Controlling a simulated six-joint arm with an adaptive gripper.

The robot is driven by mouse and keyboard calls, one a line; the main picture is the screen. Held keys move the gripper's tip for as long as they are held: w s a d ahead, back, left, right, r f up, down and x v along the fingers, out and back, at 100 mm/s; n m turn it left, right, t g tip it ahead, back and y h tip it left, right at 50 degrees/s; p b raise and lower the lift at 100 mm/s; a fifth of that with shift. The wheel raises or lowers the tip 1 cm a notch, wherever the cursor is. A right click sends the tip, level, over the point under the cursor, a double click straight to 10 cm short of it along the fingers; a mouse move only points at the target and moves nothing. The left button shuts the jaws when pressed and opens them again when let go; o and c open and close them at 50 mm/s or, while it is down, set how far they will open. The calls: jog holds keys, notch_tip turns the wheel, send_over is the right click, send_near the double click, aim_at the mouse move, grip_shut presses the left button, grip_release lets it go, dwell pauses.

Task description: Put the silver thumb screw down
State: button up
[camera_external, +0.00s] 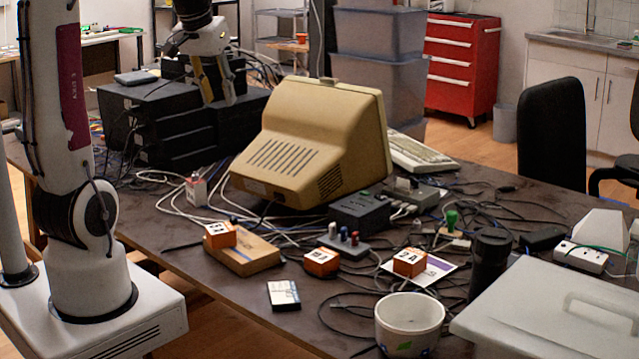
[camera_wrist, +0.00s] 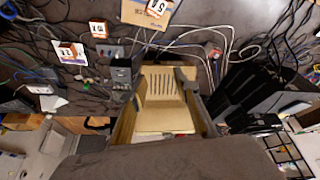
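My gripper (camera_external: 219,102) hangs above the black stacked boxes at the back left of the table, left of the beige monitor. In the wrist view its two fingertips (camera_wrist: 162,73) stand apart, with the monitor's vented beige case showing between them. I see nothing held between the fingers. I cannot make out the silver thumb screw in either view; it may be hidden or too small to tell.
The beige monitor (camera_external: 312,140) stands beside the black boxes (camera_external: 185,125). Cables spread over the table. Orange numbered blocks, including one (camera_external: 321,262), a cardboard box (camera_external: 243,252) and a white cup (camera_external: 409,324) are nearer the front. A grey lidded case (camera_external: 545,310) fills the right front.

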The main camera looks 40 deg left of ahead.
jog(key=s+d+f+m, duration=0.1)
jog(key=s+d+m, duration=0.1)
jog(key=s+d, duration=0.4)
jog(key=s+d+f+m+t+h, duration=0.1)
jog(key=s+d, duration=0.5)
jog(key=s, duration=0.7)
jog(key=shift+d+f+m, duration=0.4)
jog(key=shift+f+m, duration=0.1)
jog(key=shift+f, duration=0.1)
